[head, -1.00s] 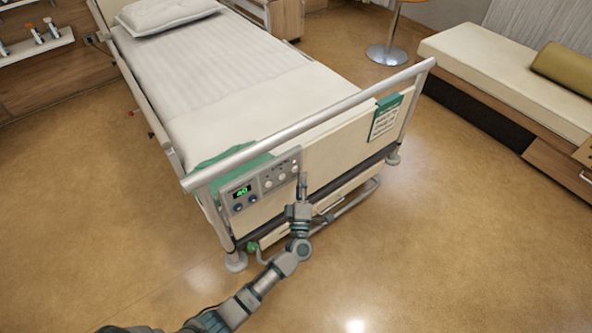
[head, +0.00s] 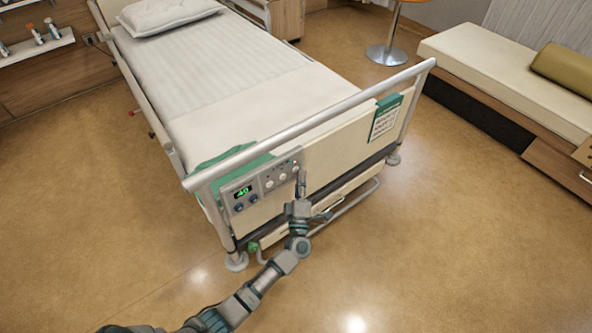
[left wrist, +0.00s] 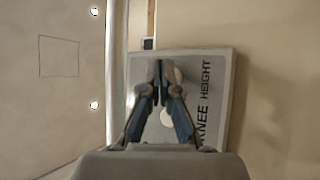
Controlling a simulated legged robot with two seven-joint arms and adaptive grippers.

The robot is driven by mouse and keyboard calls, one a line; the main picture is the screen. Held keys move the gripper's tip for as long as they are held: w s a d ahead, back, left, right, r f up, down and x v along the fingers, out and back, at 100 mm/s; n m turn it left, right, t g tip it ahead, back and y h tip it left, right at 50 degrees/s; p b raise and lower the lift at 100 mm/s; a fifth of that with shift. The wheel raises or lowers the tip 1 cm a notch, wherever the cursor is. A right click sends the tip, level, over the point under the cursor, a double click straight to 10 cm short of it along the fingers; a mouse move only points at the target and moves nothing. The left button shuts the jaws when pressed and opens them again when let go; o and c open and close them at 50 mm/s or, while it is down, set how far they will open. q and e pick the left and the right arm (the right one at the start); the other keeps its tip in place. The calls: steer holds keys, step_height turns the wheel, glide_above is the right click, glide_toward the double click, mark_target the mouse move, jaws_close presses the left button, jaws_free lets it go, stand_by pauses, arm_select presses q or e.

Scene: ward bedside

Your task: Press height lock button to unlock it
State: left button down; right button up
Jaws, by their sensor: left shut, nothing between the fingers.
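The control panel (head: 262,186) is on the bed's footboard, with a green display (head: 242,192) reading 40, several round buttons and a small red light near its right end. In the left wrist view, the panel (left wrist: 220,110) shows the words KNEE and HEIGHT beside pale round buttons (left wrist: 167,118). No lock label is readable. My left gripper (head: 301,174) is shut and empty, its fingertips at the panel's right end. In the left wrist view, the fingers (left wrist: 160,68) partly cover the upper button. I cannot tell whether they touch it. My right gripper is not in view.
The bed's grey rail (head: 320,118) runs above the panel. A green-topped card (head: 387,117) hangs on the footboard to the right. A bench (head: 500,75) stands at the right. The floor in front of the bed is clear.

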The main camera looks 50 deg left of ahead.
arm_select(q)
steer(key=shift+a, duration=0.1)
stand_by(0.4)
steer(key=shift+a, duration=0.35)
stand_by(0.6)
steer(key=shift+d, duration=0.85)
steer(key=shift+s+d+p, duration=0.15)
steer(key=shift+d+p, duration=0.15)
steer(key=shift+d, duration=0.95)
steer(key=shift+s+d+p, duration=0.1)
steer(key=shift+d+p, duration=0.15)
steer(key=shift+d, duration=1)
